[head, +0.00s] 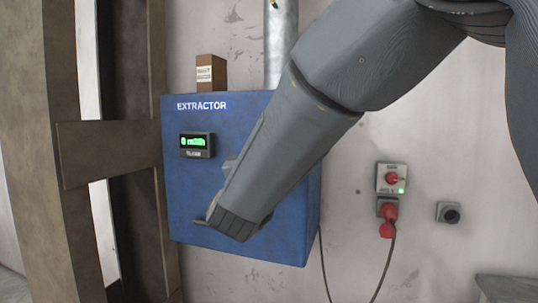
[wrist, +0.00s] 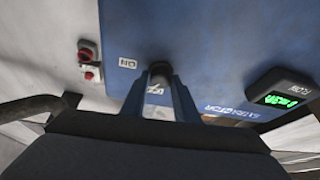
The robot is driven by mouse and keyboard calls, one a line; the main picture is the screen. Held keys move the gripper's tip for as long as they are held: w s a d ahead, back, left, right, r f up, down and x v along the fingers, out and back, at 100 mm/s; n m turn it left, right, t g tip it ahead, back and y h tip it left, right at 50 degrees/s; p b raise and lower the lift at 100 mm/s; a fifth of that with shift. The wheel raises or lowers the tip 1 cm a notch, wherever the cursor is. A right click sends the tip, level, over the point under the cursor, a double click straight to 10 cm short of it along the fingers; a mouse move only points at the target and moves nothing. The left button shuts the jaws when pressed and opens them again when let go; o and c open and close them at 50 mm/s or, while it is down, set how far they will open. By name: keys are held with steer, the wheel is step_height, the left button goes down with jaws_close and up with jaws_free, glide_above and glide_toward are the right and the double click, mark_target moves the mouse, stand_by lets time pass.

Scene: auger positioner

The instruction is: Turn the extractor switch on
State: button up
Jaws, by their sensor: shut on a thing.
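The blue extractor box (head: 190,225) hangs on the wall in the head view, with a green-lit display (head: 196,144) that reads 0. My arm crosses its front and hides the switch there. In the wrist view, the dark extractor switch (wrist: 160,68) stands at the tips of my gripper (wrist: 161,76). The two fingers are closed on it, one on each side. An ON label (wrist: 128,63) is to the left of the switch, and another label, probably OFF, shows between the fingers. The exact angle of the switch is hard to tell.
Right of the box, a wall unit with a red knob (head: 391,178) shows a small green light. A red plug (head: 388,212) with a hanging cable is below it, and a grey fitting (head: 448,212) is farther right. Brown beams (head: 105,150) stand left of the box.

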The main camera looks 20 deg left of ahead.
steer(key=shift+a+r+m+g+h+b, duration=0.15)
steer(key=shift+m+g+h+b, duration=0.25)
steer(key=shift+m+h+b, duration=1.6)
steer(key=shift+a+r+m+g+h+b, duration=0.1)
steer(key=shift+m+g+h+b, duration=0.5)
steer(key=shift+m, duration=2.6)
steer(key=shift+a+r+m+g+h+b, duration=0.1)
steer(key=shift+a+m+g+h+b, duration=0.1)
steer(key=shift+m+h+b, duration=1.9)
steer(key=shift+m+y+p, duration=0.5)
steer(key=shift+m+y, duration=0.1)
steer(key=shift+m, duration=0.2)
steer(key=o, duration=1)
steer(key=shift+w, duration=0.1)
steer(key=shift+f, duration=0.15)
steer(key=b+v, duration=0.1)
steer(key=v, duration=0.6)
steer(key=shift+s, duration=0.4)
